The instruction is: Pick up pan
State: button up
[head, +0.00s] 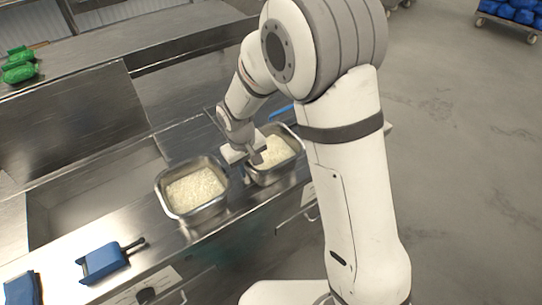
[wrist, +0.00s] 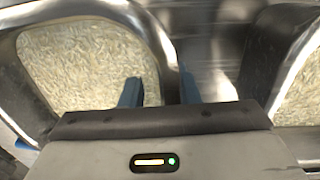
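Two steel pans of white rice stand side by side on the steel counter. In the head view the left pan (head: 198,213) is in plain sight, and the right pan (head: 278,176) is partly covered by my arm. My gripper (head: 256,158) is low at the left side of the right pan. In the wrist view my gripper (wrist: 160,90) is open, its two blue fingers apart. One finger is over the rice of a pan (wrist: 150,32), the other outside its wall, with the rim between them. Whether they touch the rim cannot be told. The other pan (wrist: 305,55) is at the right edge.
Blue scoops (head: 105,262) and (head: 22,289) lie on the counter (head: 60,255) at the front left. Green items (head: 19,68) sit on the back surface. A cart with blue bags (head: 510,12) is at the far right, across open floor.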

jog(key=shift+c, duration=0.5)
grip_shut()
jog(key=shift+r, duration=0.1)
dwell(0.7)
